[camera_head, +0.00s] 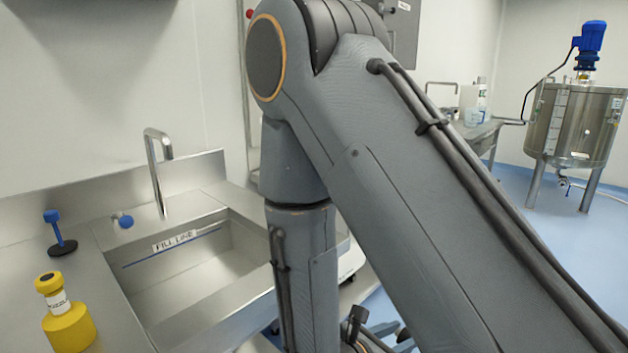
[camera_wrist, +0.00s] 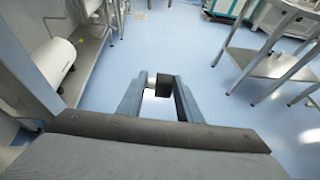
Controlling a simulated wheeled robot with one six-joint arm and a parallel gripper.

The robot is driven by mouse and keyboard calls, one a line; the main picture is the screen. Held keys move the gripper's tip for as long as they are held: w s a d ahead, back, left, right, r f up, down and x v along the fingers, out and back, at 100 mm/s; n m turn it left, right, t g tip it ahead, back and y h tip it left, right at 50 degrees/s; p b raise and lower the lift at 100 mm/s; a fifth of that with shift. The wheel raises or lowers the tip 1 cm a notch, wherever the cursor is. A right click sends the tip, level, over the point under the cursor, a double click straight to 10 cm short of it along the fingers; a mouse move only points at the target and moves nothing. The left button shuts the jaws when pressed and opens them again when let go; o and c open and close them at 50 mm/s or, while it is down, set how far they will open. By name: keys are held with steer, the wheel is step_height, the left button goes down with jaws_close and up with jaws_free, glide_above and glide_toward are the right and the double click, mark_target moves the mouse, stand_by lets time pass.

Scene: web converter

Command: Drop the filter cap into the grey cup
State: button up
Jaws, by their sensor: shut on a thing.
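In the wrist view my gripper (camera_wrist: 160,88) points down over the blue floor. Its two grey fingers are shut on a small dark piece with a pale edge (camera_wrist: 165,85), held between the fingertips. This fits the filter cap, but it is too small to make out clearly. In the head view my arm fills the middle and right, and the gripper and its load are out of sight. I cannot pick out the grey cup in either view.
A steel sink (camera_head: 205,262) with a tap (camera_head: 155,165) is at left. A yellow bottle (camera_head: 68,325) and a blue-topped stand (camera_head: 58,235) stand on its counter. A steel tank (camera_head: 575,125) is at far right. Steel tables (camera_wrist: 265,65) flank open floor in the wrist view.

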step_height(320, 180, up, 13)
steer(key=w+a+p, duration=0.2)
steer(key=a+p, duration=0.1)
steer(key=p, duration=0.7)
steer(key=w+a+r, duration=0.4)
steer(key=w+r, duration=0.3)
steer(key=w+a+r+m+g+p, duration=0.1)
steer(key=w+a+r, duration=0.3)
steer(key=w+r, duration=0.3)
steer(key=w+a+r+g+h, duration=0.1)
steer(key=w+a+r, duration=0.4)
steer(key=w+r, duration=0.2)
steer(key=shift+w+r+m+p, duration=0.15)
steer(key=shift+w+m+p, duration=0.2)
steer(key=shift+w, duration=0.75)
steer(key=shift+w+a, duration=0.1)
steer(key=shift+w, duration=0.1)
